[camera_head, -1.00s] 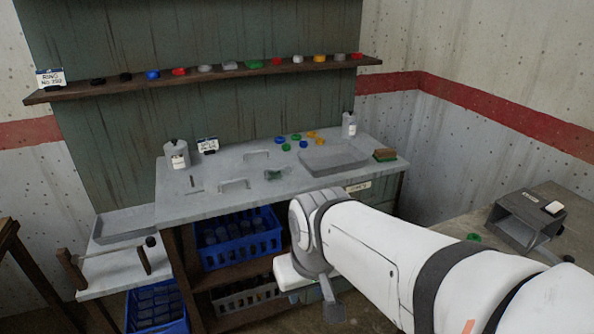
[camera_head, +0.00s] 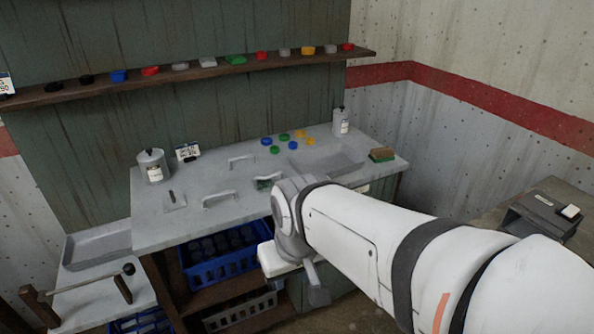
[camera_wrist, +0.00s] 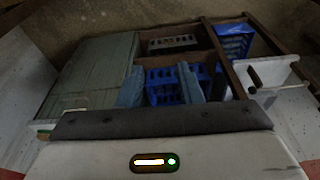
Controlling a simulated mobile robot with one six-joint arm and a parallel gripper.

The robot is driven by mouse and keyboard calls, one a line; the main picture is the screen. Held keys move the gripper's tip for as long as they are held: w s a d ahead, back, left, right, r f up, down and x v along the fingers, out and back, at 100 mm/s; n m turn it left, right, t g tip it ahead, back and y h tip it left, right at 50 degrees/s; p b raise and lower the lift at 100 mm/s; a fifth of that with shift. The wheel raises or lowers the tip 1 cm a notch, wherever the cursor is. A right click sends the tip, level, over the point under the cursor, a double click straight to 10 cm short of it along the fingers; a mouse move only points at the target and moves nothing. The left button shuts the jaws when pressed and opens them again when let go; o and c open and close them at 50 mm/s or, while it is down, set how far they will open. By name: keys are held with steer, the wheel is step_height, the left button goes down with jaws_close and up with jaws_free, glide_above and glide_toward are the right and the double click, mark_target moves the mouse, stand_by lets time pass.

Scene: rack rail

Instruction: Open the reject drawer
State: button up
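The green drawer fronts (camera_wrist: 95,72) of the workbench show at the left in the wrist view. In the head view only a bit of this green front (camera_head: 384,191) shows at the bench's right end, with a pale label (camera_head: 363,188) just under the top; its lettering is unreadable now. My arm hides most of the front. My gripper (camera_wrist: 160,82) has two bluish fingers apart with nothing between them. It is in front of the bench, beside the drawer fronts and before the open shelves, apparently not touching any handle.
The grey benchtop (camera_head: 225,222) carries handles, bottles, coloured rings and a shallow tray (camera_head: 325,160). A blue crate (camera_head: 218,262) and a grey crate (camera_head: 240,310) sit on the shelves below. A side table (camera_head: 545,190) with a grey box (camera_head: 540,215) stands at right.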

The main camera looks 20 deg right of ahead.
steer(key=w+d+f+m+t+h+b, duration=0.2)
steer(key=w+d+f+m+t+b, duration=0.35)
steer(key=w+d, duration=0.6)
steer(key=w+d+f+m+t+h+b, duration=0.2)
steer(key=w+d+f+m+b, duration=0.5)
steer(key=w, duration=0.8)
steer(key=w+d+f+m+t+h+b, duration=0.35)
steer(key=d+f+m+t+b, duration=0.65)
steer(key=d+f, duration=1)
steer(key=shift+g+y, duration=0.45)
steer(key=shift+g, duration=0.1)
steer(key=x, duration=0.3)
steer(key=r+b+x, duration=0.1)
steer(key=x, duration=0.2)
steer(key=d+x, duration=0.1)
steer(key=x, duration=0.2)
steer(key=shift+s+r+b, duration=0.25)
steer(key=shift+s+b, duration=0.1)
steer(key=shift+b, duration=0.05)
steer(key=shift+c, duration=0.2)
jaws_close()
